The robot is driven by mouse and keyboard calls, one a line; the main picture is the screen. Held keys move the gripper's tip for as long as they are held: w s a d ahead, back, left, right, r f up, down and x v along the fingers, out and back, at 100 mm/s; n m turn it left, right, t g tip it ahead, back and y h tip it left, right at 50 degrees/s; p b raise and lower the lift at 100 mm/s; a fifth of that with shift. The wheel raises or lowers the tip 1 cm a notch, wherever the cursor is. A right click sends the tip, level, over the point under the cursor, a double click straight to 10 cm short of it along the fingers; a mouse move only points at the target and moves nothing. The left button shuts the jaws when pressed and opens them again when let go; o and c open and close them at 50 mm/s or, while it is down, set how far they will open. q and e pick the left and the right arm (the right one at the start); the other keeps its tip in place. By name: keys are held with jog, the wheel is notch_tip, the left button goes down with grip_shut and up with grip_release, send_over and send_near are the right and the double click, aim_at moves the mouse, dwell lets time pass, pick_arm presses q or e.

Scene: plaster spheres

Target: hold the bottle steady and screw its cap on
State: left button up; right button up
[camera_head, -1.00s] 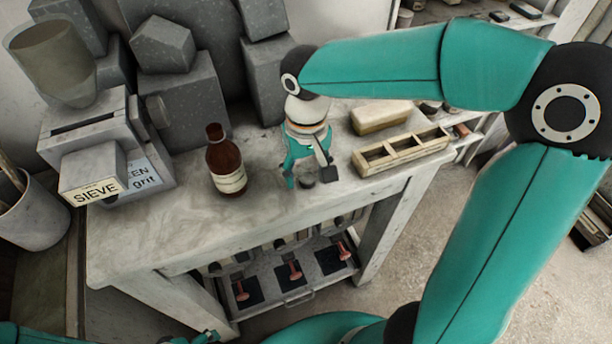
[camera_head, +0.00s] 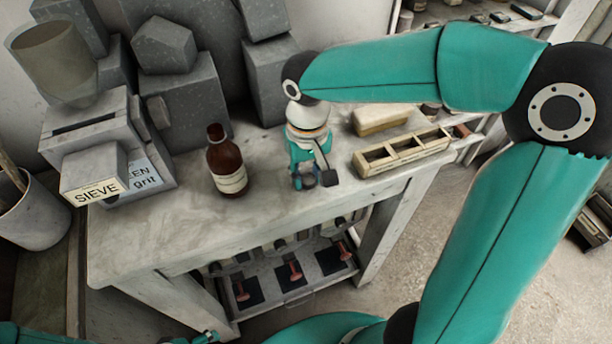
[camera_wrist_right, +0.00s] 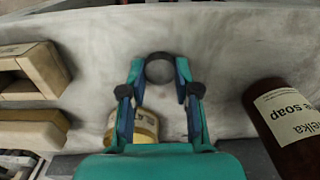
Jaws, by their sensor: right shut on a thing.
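The brown bottle (camera_head: 226,165) with a cream label stands upright on the bench, left of my right gripper. It also shows at the right edge of the wrist view (camera_wrist_right: 290,125), its label partly reading "soap". My right gripper (camera_head: 311,181) points down at the bench, apart from the bottle. In the wrist view its fingertips are shut on a dark round cap (camera_wrist_right: 160,69), one on each side. The cap is at or just above the bench top; I cannot tell which. A small teal part of my left gripper (camera_head: 207,337) shows at the bottom edge; its fingers are unclear.
A compartmented wooden tray (camera_head: 403,153) and a tan block (camera_head: 380,119) lie right of my right gripper. Grey stone blocks (camera_head: 180,95) and a sieve box (camera_head: 95,172) stand behind and left. The bench's front left (camera_head: 150,235) is clear. A yellowish labelled thing (camera_wrist_right: 146,126) is partly hidden.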

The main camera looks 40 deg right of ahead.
aim_at(307, 178)
pick_arm(q)
jog(key=shift+r+p, duration=0.45)
pick_arm(e)
notch_tip(307, 178, up, 20)
dwell(0.4)
